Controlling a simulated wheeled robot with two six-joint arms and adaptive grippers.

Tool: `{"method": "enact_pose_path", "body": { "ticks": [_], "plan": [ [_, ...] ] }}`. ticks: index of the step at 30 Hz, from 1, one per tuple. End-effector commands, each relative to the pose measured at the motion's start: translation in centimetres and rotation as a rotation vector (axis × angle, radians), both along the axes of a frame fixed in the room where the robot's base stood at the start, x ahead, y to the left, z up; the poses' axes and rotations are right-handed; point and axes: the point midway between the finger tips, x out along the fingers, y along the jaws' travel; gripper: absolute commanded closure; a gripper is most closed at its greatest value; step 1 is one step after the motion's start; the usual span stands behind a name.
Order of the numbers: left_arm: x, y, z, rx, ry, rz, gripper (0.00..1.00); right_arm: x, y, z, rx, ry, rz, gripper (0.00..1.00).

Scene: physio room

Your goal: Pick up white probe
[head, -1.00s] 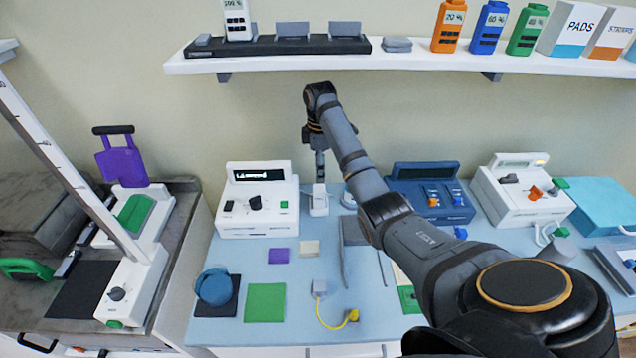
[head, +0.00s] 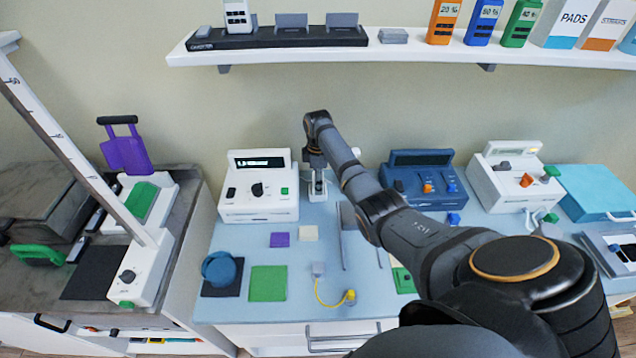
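A small white item (head: 318,194), which looks like the white probe or its holder, stands on the blue table just right of the white console. It is small and partly covered, so I cannot tell probe from holder. My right gripper (head: 317,184) points down at the end of the arm, directly over this item and overlapping it in the picture. Its fingers are too small and too hidden to show whether they are open or closed on it. My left gripper is out of view.
The white console (head: 258,208) stands close on the left and the blue console (head: 430,207) on the right. Pads and a yellow-cabled sensor (head: 318,269) lie in front. A wall shelf (head: 400,52) runs above. A white measuring rail (head: 70,135) rises at left.

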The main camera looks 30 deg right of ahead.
Motion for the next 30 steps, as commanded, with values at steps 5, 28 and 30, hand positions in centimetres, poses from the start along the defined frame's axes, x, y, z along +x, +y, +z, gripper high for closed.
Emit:
{"method": "enact_pose_path", "body": {
  "ticks": [5,28,30],
  "plan": [
    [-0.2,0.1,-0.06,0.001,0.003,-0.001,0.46,0.03,0.01,-0.02,-0.001,-0.001,0.0,0.39],
    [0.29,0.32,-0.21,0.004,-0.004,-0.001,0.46,0.09,-0.04,0.3,-0.001,-0.003,-0.001,1.0],
    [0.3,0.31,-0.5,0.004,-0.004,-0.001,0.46,0.14,-0.06,0.8,-0.001,-0.005,-0.001,1.0]
  ]
}}
